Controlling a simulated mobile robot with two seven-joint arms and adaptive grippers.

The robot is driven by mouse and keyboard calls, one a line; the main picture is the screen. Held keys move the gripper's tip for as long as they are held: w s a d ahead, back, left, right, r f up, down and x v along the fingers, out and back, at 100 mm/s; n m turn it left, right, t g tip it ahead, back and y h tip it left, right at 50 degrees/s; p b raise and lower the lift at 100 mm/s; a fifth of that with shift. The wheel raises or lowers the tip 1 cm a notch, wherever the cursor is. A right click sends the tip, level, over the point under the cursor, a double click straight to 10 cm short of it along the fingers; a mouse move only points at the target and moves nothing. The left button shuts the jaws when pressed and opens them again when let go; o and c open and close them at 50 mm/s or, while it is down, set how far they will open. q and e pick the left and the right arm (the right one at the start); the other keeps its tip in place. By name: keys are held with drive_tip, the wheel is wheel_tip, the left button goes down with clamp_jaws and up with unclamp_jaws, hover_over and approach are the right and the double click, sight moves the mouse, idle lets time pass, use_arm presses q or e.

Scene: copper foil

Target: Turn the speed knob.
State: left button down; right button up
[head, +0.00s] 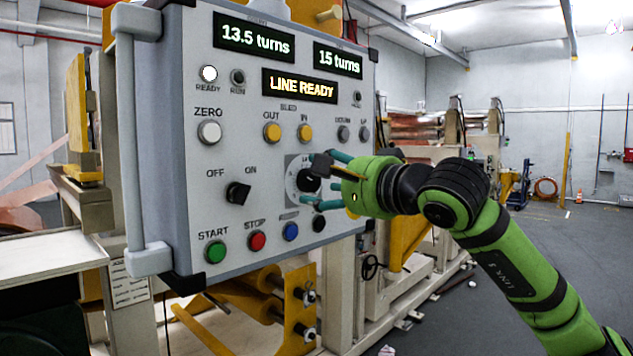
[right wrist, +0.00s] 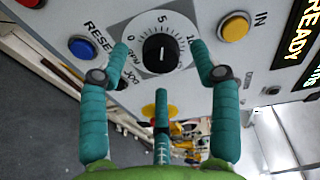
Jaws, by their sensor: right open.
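The speed knob (head: 309,180) is a black knob on a white round dial, low on the right part of the grey control panel (head: 262,195). In the right wrist view the knob (right wrist: 161,54) shows near the top, with scale marks such as 5 and 10 around it. My right gripper (head: 322,180) is in front of the dial, its teal fingers open. In the right wrist view two fingers flank the knob with gaps, and the third finger is below it. I cannot tell how deep the fingertips reach. My left gripper is out of view.
The off/on switch (head: 238,193), blue reset button (head: 291,232), red stop button (head: 257,241) and yellow IN button (head: 305,133) sit close around the dial. Displays (head: 254,39) read 13.5 turns, 15 turns and LINE READY. Open floor (head: 560,260) lies at the right.

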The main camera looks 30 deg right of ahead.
drive_tip(key=v, duration=1)
drive_tip(key=shift+w+a, duration=0.1)
